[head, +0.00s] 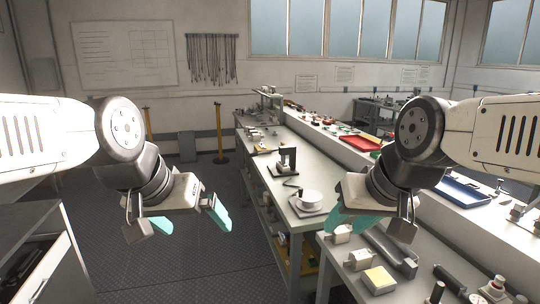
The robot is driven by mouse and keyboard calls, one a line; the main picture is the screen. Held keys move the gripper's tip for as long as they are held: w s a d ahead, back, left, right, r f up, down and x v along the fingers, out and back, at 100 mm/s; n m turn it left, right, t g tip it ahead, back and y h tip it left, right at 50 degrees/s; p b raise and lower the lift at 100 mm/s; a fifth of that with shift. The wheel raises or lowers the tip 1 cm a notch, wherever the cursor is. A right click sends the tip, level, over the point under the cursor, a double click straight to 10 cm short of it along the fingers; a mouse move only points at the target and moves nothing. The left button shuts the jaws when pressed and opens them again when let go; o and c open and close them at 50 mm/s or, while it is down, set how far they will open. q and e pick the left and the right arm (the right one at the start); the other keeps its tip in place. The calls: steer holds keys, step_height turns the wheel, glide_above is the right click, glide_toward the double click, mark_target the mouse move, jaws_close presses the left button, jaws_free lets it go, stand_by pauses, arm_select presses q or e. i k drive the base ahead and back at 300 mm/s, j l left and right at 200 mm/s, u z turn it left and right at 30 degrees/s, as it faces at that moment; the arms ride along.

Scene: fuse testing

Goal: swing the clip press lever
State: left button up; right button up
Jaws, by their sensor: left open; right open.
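My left gripper (180,220) hangs over the floor at the left, open and empty, well away from the bench. My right gripper (370,223) is open and empty at the near end of the bench, apart from the dark device. It hides part of the bench behind it.
A round white item on a square base (311,203) sits at the near end of the long workbench (262,154). A nearer bench at the lower right holds small blocks and a yellow-topped box (379,279). A red tray (360,143) and blue tray (462,192) lie at the right.

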mark_target(252, 154)
steer(key=i+j, duration=0.25)
steer(key=i, duration=0.25)
steer(key=i+j+z, duration=0.1)
steer(key=i, duration=0.4)
steer(key=i+j+z, duration=0.1)
steer(key=i+j, duration=0.6)
steer(key=i, duration=0.3)
